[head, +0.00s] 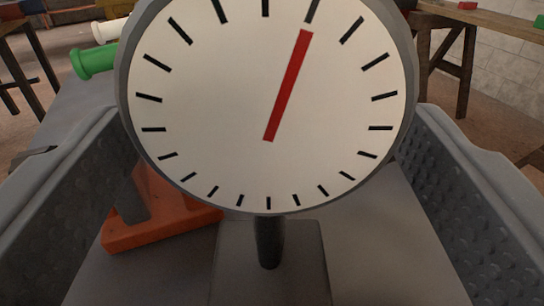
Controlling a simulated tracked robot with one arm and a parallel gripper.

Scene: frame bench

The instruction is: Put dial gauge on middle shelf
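The dial gauge (268,95) fills the upper middle of the head view. It has a round white face with black ticks, a red needle and a grey rim. A dark stem (269,243) runs down to a grey block base (270,285), which appears upright on a grey surface (375,265). My gripper (268,135) is open, with its textured fingers spread wide at left and right. The dial stands between them and its rim overlaps the fingertips in the picture. I see no finger pressed on the stem or base. No middle shelf is visible.
An orange cone-like thing (160,235) stands behind the gauge at left, partly hidden by the dial. A green cylinder (97,62) and a white one (110,29) lie beyond it at upper left. A wooden table (470,20) stands at the far upper right.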

